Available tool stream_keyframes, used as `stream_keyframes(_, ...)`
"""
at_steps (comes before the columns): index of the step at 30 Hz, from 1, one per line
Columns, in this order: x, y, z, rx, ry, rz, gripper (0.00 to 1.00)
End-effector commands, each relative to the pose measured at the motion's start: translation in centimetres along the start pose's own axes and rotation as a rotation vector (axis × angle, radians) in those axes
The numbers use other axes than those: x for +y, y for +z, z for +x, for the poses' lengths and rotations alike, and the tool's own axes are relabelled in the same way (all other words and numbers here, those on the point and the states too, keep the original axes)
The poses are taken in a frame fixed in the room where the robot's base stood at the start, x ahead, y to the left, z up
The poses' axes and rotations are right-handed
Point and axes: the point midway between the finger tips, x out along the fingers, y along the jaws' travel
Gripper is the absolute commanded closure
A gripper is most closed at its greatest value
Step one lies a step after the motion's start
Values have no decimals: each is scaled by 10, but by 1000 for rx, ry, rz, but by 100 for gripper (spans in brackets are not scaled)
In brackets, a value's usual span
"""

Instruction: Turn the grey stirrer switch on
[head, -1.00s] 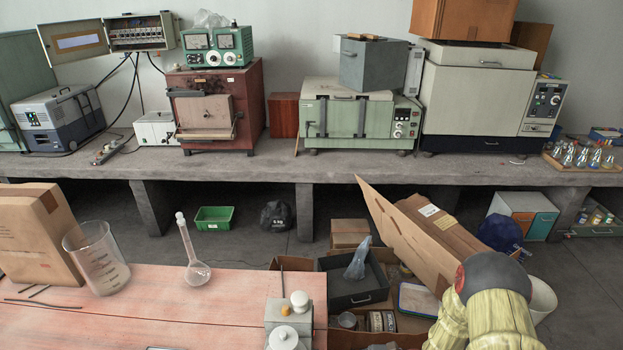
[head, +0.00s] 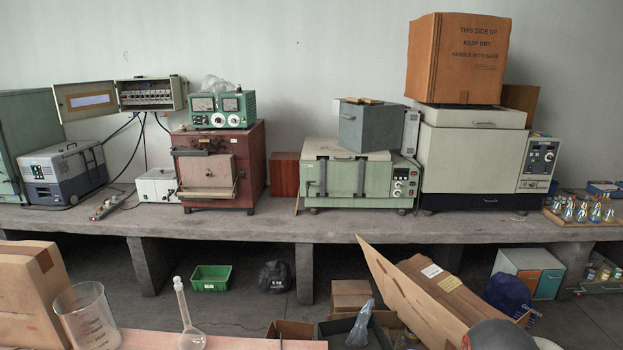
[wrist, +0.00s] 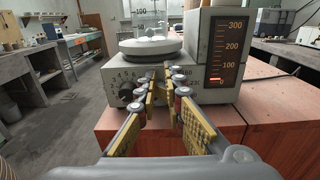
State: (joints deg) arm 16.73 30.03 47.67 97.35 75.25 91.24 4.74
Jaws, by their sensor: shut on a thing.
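The grey stirrer (wrist: 85,88) stands in the wrist view, with a round white plate (wrist: 150,46) on top and a clear graduated vessel (wrist: 148,15) above it. A dark dial (wrist: 126,92) with numbers around it is on the left of its front panel. My gripper (wrist: 164,76) reaches to the middle of that panel, its yellow-padded fingers converging at the tips. It is shut on a small part there, apparently the stirrer switch, which the fingers mostly hide. I cannot tell the switch's position. The gripper is not in the head view.
A tall display (wrist: 222,50) with a scale and a short lit bar at its bottom stands right of the plate. In the head view, a beaker (head: 87,318) and a flask (head: 191,338) stand on the near table. An open carton (head: 440,290) is at lower right.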

Motion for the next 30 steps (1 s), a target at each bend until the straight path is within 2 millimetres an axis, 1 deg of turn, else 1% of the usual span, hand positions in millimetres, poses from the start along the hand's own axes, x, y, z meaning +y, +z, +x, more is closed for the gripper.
stream_keyframes(2,-1,0,-4,0,-2,0,100)
stream_keyframes(15,-1,0,-51,-1,-3,0,100)
stream_keyframes(18,0,0,-58,-1,-2,0,100)
stream_keyframes(26,0,0,-60,0,0,0,100)
stream_keyframes(27,0,0,-60,0,0,1,96)
stream_keyframes(30,0,-3,-60,0,-1,0,100)
